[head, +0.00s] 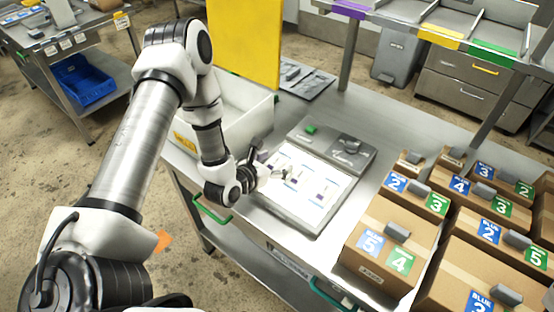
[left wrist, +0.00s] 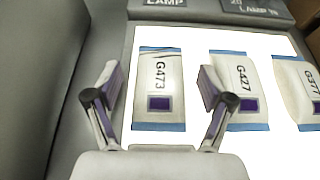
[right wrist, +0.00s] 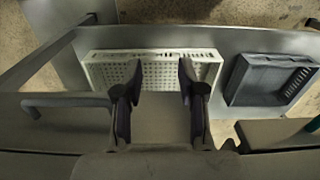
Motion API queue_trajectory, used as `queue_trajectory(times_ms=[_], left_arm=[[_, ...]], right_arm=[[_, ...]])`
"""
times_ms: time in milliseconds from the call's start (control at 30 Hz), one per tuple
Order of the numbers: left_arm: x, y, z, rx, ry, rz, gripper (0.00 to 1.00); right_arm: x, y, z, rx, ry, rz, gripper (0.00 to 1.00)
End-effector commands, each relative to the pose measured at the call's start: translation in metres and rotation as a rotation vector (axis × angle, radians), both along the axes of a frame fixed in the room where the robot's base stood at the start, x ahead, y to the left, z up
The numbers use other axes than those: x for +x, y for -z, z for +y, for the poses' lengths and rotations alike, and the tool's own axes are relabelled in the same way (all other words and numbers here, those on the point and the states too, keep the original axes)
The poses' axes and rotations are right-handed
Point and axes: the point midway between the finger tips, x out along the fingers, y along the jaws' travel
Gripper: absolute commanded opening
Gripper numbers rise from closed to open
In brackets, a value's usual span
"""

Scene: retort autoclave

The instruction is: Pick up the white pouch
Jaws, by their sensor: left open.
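Several white pouches with blue ends and a purple square lie on a lit white panel (head: 336,193). In the left wrist view these are the pouch G473 (left wrist: 160,90), the pouch G427 (left wrist: 238,92) and the pouch G377 (left wrist: 301,95), cut off at the right edge. My left gripper (head: 278,174) is over the panel's left part. In the left wrist view my left gripper (left wrist: 158,75) is open and empty, with one finger on each side of G473; the right finger overlaps G427's left edge. I cannot tell its height above the pouch. My right gripper (right wrist: 159,70) is open, with nothing between its fingers.
Cardboard boxes (head: 390,243) with blue and green number labels fill the table's right side. A white bin (head: 250,128) and a yellow board (head: 247,45) stand behind my left arm. A white perforated basket (right wrist: 103,72) and a grey tray (right wrist: 262,82) lie before my right gripper.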

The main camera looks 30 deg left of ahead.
Motion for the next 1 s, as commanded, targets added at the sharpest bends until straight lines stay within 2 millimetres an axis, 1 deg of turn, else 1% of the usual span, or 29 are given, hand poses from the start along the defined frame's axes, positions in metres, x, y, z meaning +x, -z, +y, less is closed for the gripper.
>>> queue_trajectory(times_ms=[167,200,233,267,300,367,667,767,867,967,1000], left_arm=[[0.001,0.001,0.000,-0.002,-0.001,0.001,0.81],[0.001,0.001,0.000,-0.002,-0.001,0.001,0.74],[0.001,0.001,0.000,-0.002,-0.001,0.001,0.64],[0.001,0.001,0.000,-0.002,-0.001,0.001,0.53],[0.001,0.001,0.000,-0.001,0.000,0.001,0.39],[0.001,0.001,0.000,-0.001,0.000,0.001,0.17],[0.000,0.001,0.000,-0.001,0.000,0.002,0.17],[0.001,-0.002,0.000,-0.001,0.000,0.001,0.17],[0.001,-0.012,0.000,-0.002,-0.002,-0.002,0.17],[0.001,-0.031,0.000,-0.003,-0.002,-0.005,0.17],[0.002,-0.041,0.000,-0.004,-0.002,-0.006,0.17]], right_arm=[[0.000,0.000,0.000,0.000,0.000,0.001,0.40],[0.000,0.001,0.000,0.000,0.000,0.001,0.40],[0.000,0.001,0.000,0.000,0.000,0.001,0.40],[0.000,0.001,0.000,0.000,0.000,0.001,0.40],[0.000,0.001,0.000,0.000,0.000,0.001,0.40],[0.000,0.001,0.000,0.000,0.000,0.001,0.40],[0.000,0.001,0.000,0.000,0.000,0.001,0.40],[0.000,0.002,0.000,0.000,0.000,0.001,0.40],[0.000,0.004,0.000,0.000,0.000,0.001,0.40],[0.000,0.007,0.000,0.000,0.000,0.000,0.40],[0.000,0.009,0.000,0.000,0.000,0.000,0.40]])
